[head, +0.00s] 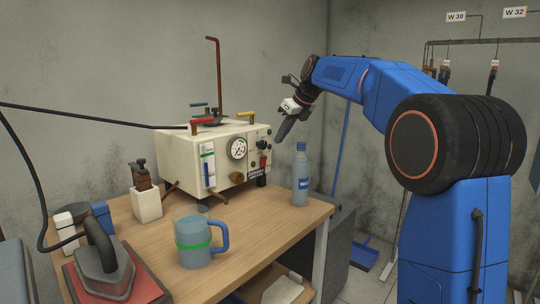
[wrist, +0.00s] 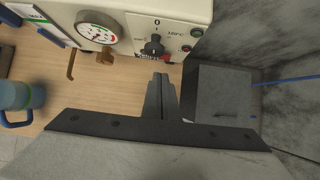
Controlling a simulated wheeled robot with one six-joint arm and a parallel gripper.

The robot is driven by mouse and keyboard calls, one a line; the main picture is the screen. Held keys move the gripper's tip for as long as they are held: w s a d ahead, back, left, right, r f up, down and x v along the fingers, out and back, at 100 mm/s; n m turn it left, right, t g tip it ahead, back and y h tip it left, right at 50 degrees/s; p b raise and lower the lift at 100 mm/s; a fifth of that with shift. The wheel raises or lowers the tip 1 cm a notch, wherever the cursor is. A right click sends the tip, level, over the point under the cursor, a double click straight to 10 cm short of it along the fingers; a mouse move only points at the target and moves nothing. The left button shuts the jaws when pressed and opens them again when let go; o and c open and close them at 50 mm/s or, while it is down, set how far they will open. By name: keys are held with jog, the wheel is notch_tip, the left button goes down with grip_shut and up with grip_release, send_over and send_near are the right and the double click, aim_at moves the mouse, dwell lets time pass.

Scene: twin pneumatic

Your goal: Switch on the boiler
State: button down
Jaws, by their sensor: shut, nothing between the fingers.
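The boiler (head: 178,158) is a cream box on the wooden table, with a round gauge (head: 238,148) and controls on its front. In the wrist view its front panel (wrist: 130,8) fills the top, with the gauge (wrist: 96,27) at left. A black rotary knob (wrist: 154,46) sits on the panel below a "0" mark. Small green round parts (wrist: 197,33) are right of the knob. My gripper (head: 281,137) is shut and empty, in the air near the boiler's right end. In the wrist view my fingertips (wrist: 161,78) appear just below the knob; contact is not visible.
A blue-grey bottle (head: 300,180) stands on the table's right edge, below my gripper. A mug (head: 193,243), an iron (head: 103,268) on a red mat and a cream block (head: 146,205) stand further left. A grey cabinet (head: 343,235) is right of the table. A black cable crosses at left.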

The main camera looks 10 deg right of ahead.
send_near(262, 162)
jog(key=x, duration=0.5)
jog(key=shift+s+d+f, duration=0.2)
jog(key=shift+s+d, duration=0.1)
jog(key=shift+d, duration=0.05)
jog(key=shift+w+a+r, duration=0.25)
jog(key=shift+w, duration=0.1)
jog(key=shift+r, duration=0.1)
